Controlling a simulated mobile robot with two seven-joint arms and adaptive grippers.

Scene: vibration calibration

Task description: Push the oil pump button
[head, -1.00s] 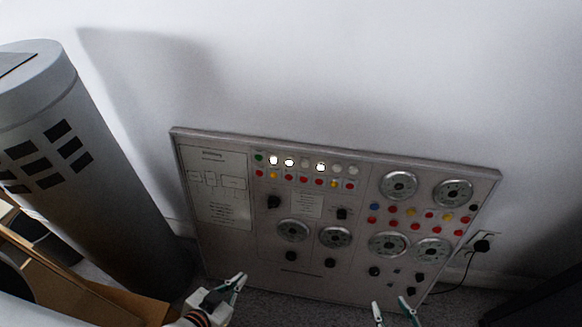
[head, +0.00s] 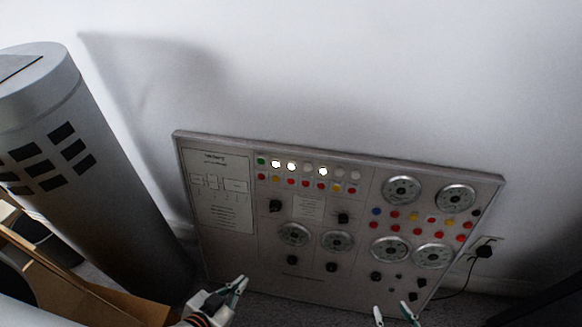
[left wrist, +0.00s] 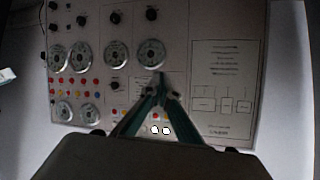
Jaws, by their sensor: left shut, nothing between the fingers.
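A grey control panel (head: 226,262) leans against the white wall, with dials, knobs and coloured buttons. A row of red and yellow buttons (head: 306,183) lies under a row of lamps (head: 291,166), of which several glow white. A second button group (head: 411,216) lies among the dials on the right. The labels are too small to read, so I cannot tell which is the oil pump button. My left gripper (head: 242,280) is shut and empty, low in front of the panel; in the left wrist view its fingertips (left wrist: 160,80) overlap the panel. My right gripper (head: 392,306) is open at the bottom edge.
A large grey cylinder (head: 110,215) with dark square openings stands left of the panel. Wooden boards (head: 85,290) lie at the lower left. A black plug (head: 484,251) with a cable is at the wall on the right.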

